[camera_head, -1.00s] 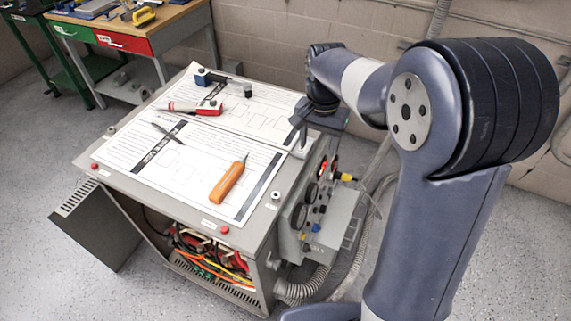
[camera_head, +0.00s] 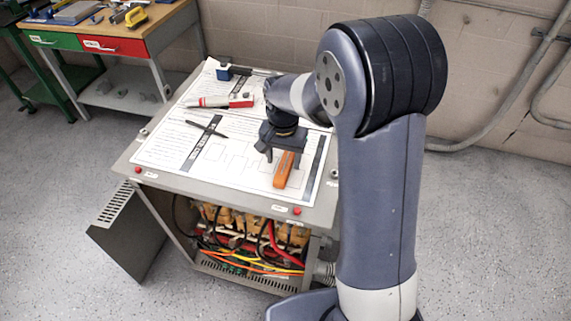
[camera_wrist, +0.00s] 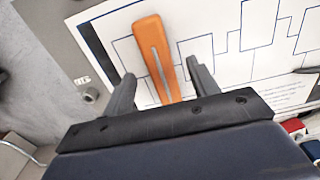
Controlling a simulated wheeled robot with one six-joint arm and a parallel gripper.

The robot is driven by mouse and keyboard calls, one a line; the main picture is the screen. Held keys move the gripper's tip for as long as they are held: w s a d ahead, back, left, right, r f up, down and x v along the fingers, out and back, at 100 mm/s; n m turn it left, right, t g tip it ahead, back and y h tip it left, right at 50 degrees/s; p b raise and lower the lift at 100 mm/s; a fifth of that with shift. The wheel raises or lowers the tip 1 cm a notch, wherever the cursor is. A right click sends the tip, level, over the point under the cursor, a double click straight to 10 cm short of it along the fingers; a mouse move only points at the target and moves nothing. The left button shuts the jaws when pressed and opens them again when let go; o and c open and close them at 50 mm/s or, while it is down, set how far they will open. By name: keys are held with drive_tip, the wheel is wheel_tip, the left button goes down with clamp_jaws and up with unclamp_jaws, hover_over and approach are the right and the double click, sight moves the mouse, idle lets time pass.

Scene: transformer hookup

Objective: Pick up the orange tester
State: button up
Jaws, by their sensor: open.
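The orange tester (camera_head: 284,170) lies on the white printed sheet on top of the grey cabinet (camera_head: 240,198). In the wrist view the tester (camera_wrist: 158,55) runs away from the jaws, its wide end far and its near end between the two fingers. My gripper (camera_head: 280,157) is open and empty, above the tester's far part in the head view. In the wrist view my gripper (camera_wrist: 160,82) has one finger on each side of the tester, with gaps on both sides. The tester's near end is hidden behind the gripper body.
A dark thin tool (camera_head: 207,130), a red and white tool (camera_head: 220,102) and a blue item (camera_head: 232,71) lie on the sheets farther back. The cabinet front is open, showing colored wires (camera_head: 250,260). A workbench (camera_head: 110,45) stands at the back left.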

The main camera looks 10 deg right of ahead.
sight(284, 167)
drive_tip(key=shift+f, duration=1.5)
drive_tip(key=shift+c, duration=0.3)
